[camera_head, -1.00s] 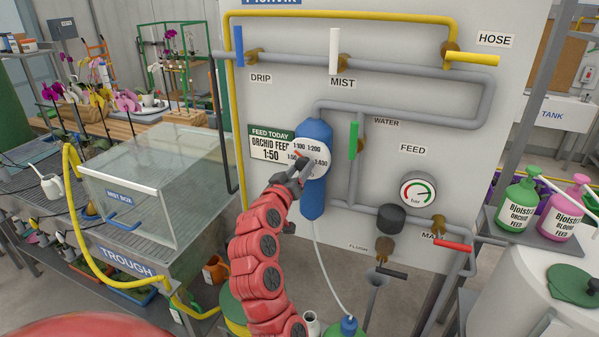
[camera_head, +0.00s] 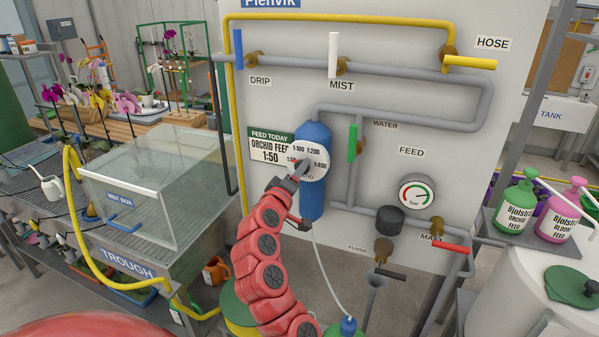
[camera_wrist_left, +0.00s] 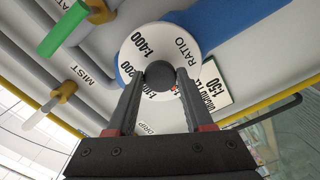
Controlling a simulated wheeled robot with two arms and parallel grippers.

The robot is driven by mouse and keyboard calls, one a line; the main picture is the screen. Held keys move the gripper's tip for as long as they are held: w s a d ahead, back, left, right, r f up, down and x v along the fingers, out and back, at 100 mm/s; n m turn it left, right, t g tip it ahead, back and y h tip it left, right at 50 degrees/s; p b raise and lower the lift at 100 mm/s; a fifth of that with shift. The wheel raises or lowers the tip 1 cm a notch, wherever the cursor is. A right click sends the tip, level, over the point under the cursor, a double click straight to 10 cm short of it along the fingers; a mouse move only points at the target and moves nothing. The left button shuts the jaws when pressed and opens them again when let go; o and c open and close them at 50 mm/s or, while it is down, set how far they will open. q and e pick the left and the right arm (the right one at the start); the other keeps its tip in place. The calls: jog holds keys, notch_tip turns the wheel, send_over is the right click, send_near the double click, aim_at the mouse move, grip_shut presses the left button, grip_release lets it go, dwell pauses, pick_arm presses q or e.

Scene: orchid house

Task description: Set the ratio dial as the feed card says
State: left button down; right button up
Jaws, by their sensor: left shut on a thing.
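The white ratio dial (camera_head: 318,174) sits on the front of a blue upright cylinder (camera_head: 314,133) on the panel. My left gripper (camera_head: 301,170) is at the dial's middle. In the left wrist view its fingers (camera_wrist_left: 159,78) are shut on the dark dial knob (camera_wrist_left: 158,70). A small orange mark shows beside the right finger, by covered numbers. The exact setting cannot be read.
Coloured valve handles stand out around the dial: the green water handle (camera_head: 353,142) is close on the right, the blue drip handle (camera_head: 238,46) up left. A glass mist box (camera_head: 150,185) stands left. A gauge (camera_head: 417,194) and red handle (camera_head: 452,248) are lower right.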

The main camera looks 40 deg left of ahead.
dwell(0.4)
pick_arm(q)
jog(key=shift+c, duration=1.5)
grip_release()
jog(key=p+v, duration=1.4)
jog(key=v, duration=0.3)
jog(key=shift+s, duration=0.2)
